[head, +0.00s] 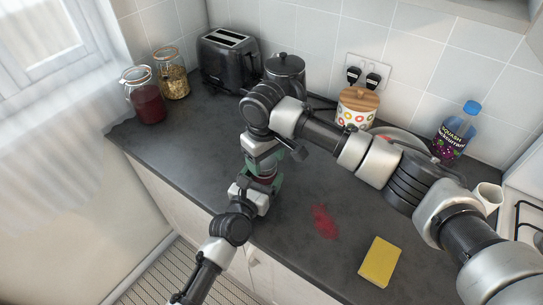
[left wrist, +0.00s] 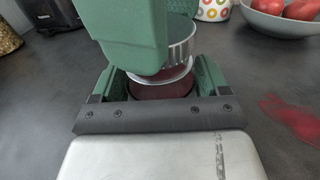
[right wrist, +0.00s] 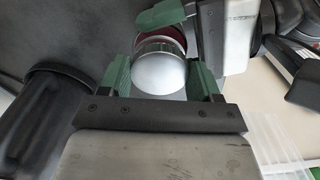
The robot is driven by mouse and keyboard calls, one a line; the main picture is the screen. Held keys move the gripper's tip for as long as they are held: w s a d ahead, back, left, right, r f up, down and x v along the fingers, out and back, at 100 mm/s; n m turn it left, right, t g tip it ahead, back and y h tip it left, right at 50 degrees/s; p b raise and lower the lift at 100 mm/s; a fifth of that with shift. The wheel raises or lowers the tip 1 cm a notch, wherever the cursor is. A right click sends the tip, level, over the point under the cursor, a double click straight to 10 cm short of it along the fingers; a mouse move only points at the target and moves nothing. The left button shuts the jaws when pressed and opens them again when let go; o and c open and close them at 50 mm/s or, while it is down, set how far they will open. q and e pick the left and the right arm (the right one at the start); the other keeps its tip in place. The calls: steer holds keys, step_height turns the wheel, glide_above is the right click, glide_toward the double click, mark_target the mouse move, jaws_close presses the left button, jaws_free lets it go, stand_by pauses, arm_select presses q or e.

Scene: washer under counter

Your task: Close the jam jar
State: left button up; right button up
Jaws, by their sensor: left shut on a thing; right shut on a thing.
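The jam jar (left wrist: 160,90), with dark red contents, is between the green fingers of my left gripper (head: 262,184), which is shut on it. It is mostly hidden in the head view. The silver lid (left wrist: 182,45) is right above the jar mouth, held by my right gripper (head: 264,162), which is shut on it. In the right wrist view the lid (right wrist: 160,72) shows its smooth top between the green fingers, with a bit of red jar behind it. A pale rim shows below the lid; I cannot tell whether lid and jar touch.
On the counter (head: 200,160) are a red smear (head: 324,222), a yellow sponge (head: 379,262), two clip-top jars (head: 148,104) (head: 172,80), a toaster (head: 230,55), a patterned pot (head: 357,110), a squash bottle (head: 456,132) and a bowl of red fruit (left wrist: 280,20). The front left counter is clear.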

steer(key=shift+f, duration=0.3)
